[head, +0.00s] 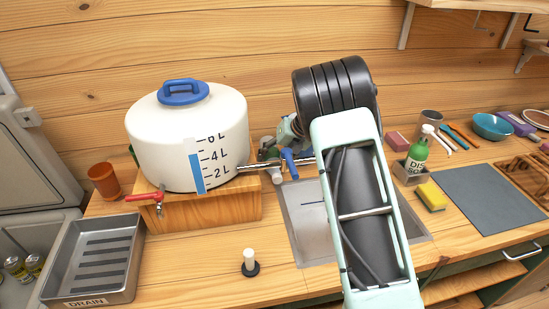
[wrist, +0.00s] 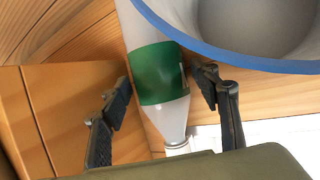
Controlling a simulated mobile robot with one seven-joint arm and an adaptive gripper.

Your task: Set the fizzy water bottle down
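The fizzy water bottle (wrist: 162,75) is clear and pale with a green label and a white cap. In the wrist view it runs diagonally between the two black fingers of my gripper (wrist: 163,79), with its neck and cap towards the palm. The fingers are spread a little wider than the bottle. Narrow gaps show beside it, though contact at the very tips is hard to judge. The bottle's far end is cut off by the frame, so its support is hidden. In the head view my arm covers most of the gripper beside the tank, and the bottle is not clear.
A white water tank (head: 190,130) stands on a wooden box (head: 215,211) to the left. A large blue-rimmed vessel (wrist: 255,60) is close beside the fingers. The sink (head: 310,243), soap bottle (head: 416,155) and sponge (head: 432,197) lie right. Counter is clear near the upright peg (head: 250,259).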

